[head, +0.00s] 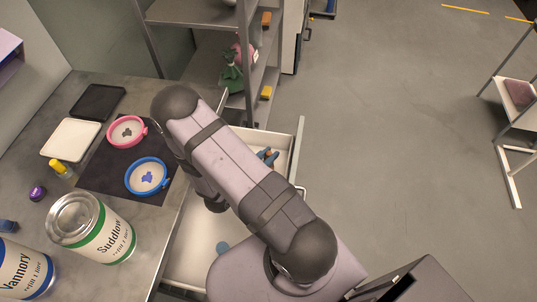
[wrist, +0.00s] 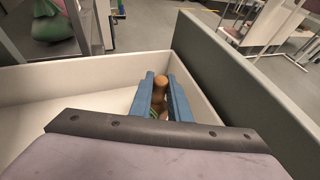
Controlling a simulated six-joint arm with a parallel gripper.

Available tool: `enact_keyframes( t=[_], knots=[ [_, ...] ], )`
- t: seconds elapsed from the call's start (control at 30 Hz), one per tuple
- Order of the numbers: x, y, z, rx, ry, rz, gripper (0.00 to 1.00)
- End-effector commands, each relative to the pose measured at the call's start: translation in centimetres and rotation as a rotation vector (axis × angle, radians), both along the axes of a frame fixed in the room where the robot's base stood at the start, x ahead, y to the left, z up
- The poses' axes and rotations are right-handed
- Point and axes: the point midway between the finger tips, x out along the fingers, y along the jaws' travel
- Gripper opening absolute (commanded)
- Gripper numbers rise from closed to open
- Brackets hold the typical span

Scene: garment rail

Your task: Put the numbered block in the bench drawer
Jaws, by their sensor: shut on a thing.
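The bench drawer (head: 196,232) is pulled open, with pale inner walls; its wall also shows in the wrist view (wrist: 60,82). My gripper (head: 267,154) is at the drawer's far end, partly hidden behind my arm. In the wrist view its blue fingers (wrist: 160,96) are shut on a brown, rounded, peg-like thing (wrist: 160,82), with a hint of green low between the fingers. The fingers appear over or inside the drawer; the exact height cannot be told. No number shows on the held thing, and I cannot make out a numbered block elsewhere.
A small blue thing (head: 222,247) lies in the drawer. The bench top (head: 165,215) holds two paint cans (head: 90,228), pink (head: 127,131) and blue (head: 147,177) round dishes on a dark mat, and trays. A shelf rack (head: 195,48) stands behind. Open floor lies right.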

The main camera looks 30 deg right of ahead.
Motion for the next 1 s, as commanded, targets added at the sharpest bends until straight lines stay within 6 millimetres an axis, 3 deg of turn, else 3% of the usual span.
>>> enact_keyframes(
  t=[0.37,0.4,0.47,0.87,1.0],
  knots=[
    [0.02,-0.01,-0.38,-0.001,0.0,0.0,0.0],
    [0.02,0.0,-0.27,-0.001,0.0,0.0,0.23],
    [0.02,0.0,-0.24,0.0,0.0,0.0,0.35],
    [0.02,0.0,0.12,-0.001,0.0,0.0,0.35],
    [-0.15,0.85,0.35,0.0,-0.002,0.004,0.35]
  ],
)
